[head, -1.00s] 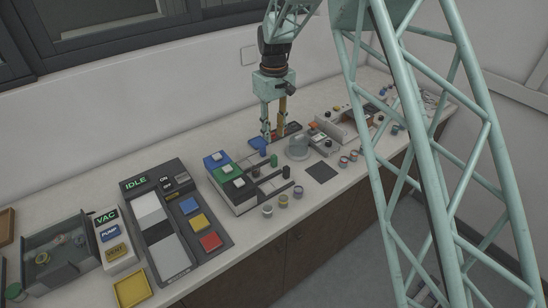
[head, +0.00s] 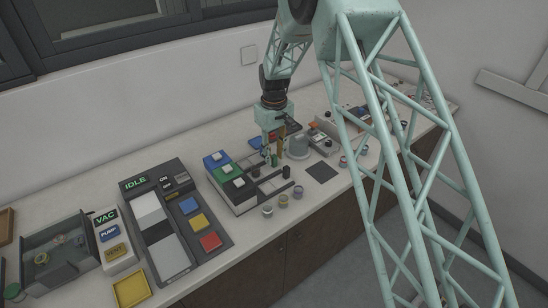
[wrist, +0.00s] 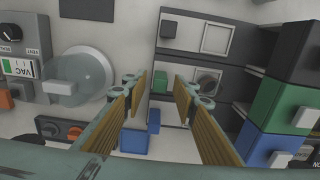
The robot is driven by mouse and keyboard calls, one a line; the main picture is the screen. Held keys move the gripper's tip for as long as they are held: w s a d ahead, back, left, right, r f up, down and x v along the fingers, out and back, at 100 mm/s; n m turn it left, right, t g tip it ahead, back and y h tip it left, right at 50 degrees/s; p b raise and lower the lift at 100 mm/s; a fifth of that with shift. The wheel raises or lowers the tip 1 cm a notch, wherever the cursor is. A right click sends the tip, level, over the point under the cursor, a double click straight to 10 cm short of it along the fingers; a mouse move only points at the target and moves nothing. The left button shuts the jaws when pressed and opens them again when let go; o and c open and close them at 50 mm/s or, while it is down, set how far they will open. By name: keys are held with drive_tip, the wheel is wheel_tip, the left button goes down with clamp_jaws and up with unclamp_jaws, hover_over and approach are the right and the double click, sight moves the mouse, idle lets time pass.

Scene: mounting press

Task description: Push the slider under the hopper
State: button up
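A dispenser has a black hopper (wrist: 300,45), a green hopper (wrist: 275,112) and a blue hopper (wrist: 262,150) side by side at the right of the wrist view. Slide tracks run left from them. The green slider knob (wrist: 160,81) stands on the middle track, apart from the green hopper. A dark knob (wrist: 168,28) stands on the black hopper's track. My gripper (wrist: 163,88) is open, with a finger on each side of the green knob. Contact cannot be told. In the head view my gripper (head: 275,160) is low over the dispenser's right end.
A clear round dome (wrist: 82,78) with a white handle is left of the tracks. A dark square pad (head: 321,172) and several small jars (head: 283,201) lie in front. A control panel reading IDLE (head: 135,183) stands left.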

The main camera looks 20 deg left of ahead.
drive_tip(key=shift+f, duration=0.4)
clamp_jaws()
drive_tip(key=shift+s, duration=0.1)
